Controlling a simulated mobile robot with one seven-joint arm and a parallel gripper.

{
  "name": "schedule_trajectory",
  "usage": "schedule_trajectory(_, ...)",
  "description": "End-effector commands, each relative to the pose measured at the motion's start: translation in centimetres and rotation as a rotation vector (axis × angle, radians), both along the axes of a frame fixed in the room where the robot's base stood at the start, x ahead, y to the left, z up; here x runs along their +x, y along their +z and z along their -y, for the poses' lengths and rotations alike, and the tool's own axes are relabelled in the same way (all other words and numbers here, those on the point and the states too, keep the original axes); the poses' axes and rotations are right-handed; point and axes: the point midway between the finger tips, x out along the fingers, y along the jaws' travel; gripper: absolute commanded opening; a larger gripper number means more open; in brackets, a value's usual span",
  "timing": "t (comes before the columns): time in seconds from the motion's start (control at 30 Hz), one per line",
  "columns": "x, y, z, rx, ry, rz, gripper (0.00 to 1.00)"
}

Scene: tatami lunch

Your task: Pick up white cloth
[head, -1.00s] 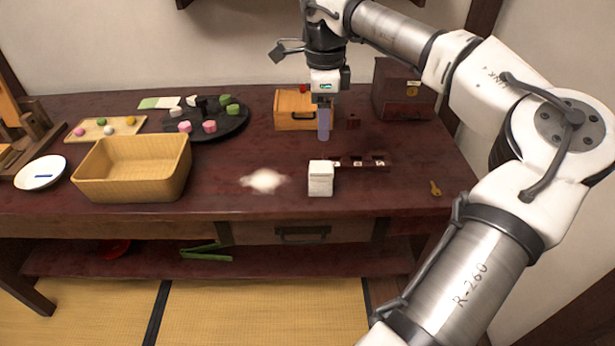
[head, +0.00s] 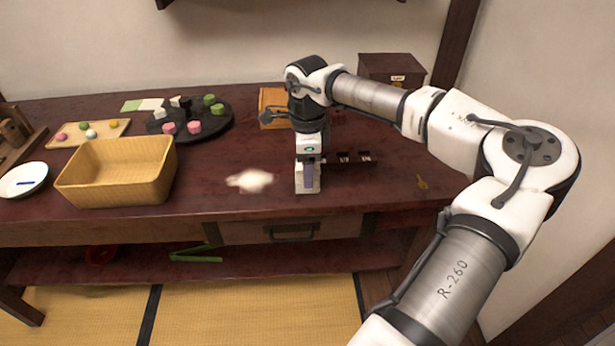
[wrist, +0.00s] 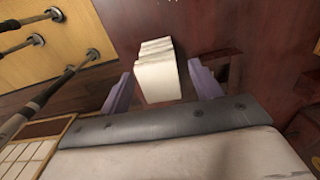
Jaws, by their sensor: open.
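The white cloth (head: 316,183) is a folded, layered white block standing on the dark red table near its front edge. In the head view my gripper (head: 308,172) hangs right in front of it and hides part of it. In the wrist view the cloth (wrist: 157,72) shows between the two purple fingers (wrist: 160,78), with a gap at the right finger. The gripper points down and is open. Whether the fingertips reach down beside the cloth cannot be told for sure.
A pale white patch (head: 249,181) lies on the table left of the cloth. A dark strip with small pieces (head: 352,171) lies close on the right. A wooden box (head: 271,108) stands behind.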

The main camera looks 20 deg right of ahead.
Motion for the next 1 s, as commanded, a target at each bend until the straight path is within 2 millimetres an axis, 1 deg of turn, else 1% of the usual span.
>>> schedule_trajectory(0.2,0.0,-0.2,0.0,0.000,0.000,0.001,0.64)
schedule_trajectory(0.23,0.0,-0.2,0.0,0.000,0.000,0.001,0.61)
schedule_trajectory(0.5,0.0,-0.2,0.0,0.000,0.000,0.001,0.26)
schedule_trajectory(0.57,0.0,-0.2,0.0,0.000,0.000,0.001,0.18)
schedule_trajectory(0.6,0.0,-0.2,0.0,0.000,0.000,0.001,0.15)
schedule_trajectory(0.87,0.0,0.0,0.0,-0.001,0.000,0.002,0.15)
schedule_trajectory(1.0,0.1,0.9,0.0,-0.001,-0.001,0.003,0.15)
